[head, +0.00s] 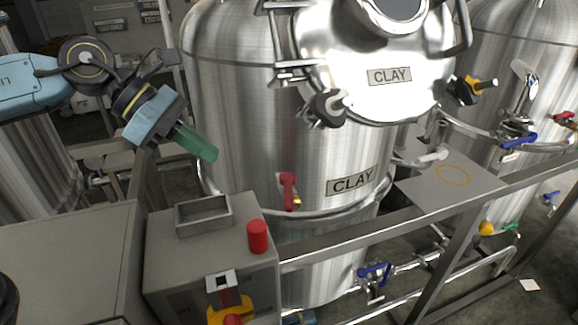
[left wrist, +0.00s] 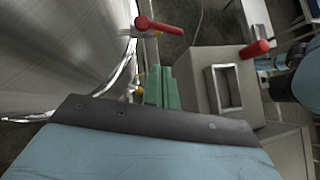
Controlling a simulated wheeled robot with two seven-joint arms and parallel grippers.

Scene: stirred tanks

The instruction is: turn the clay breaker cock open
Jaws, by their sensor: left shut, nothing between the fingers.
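The steel tank marked CLAY (head: 243,130) has a small cock with a red lever (head: 288,190) low on its front. The lever hangs straight down, with a brass part at its lower end. In the left wrist view a red lever (left wrist: 160,25) lies beyond the fingers. No label naming the breaker is readable. My left gripper (head: 208,154) has green fingers, shut and empty. It is up and left of the lever, in front of the tank wall and apart from the lever. Its fingers also show in the left wrist view (left wrist: 160,86). My right gripper is not seen.
A grey box (head: 170,255) in front carries an open tray (head: 204,215), a red cylinder (head: 257,236) and a yellow-and-red switch (head: 230,306). A metal rail (head: 400,222) crosses before the tank. A black clamp knob (head: 326,108) sits at the lid's edge.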

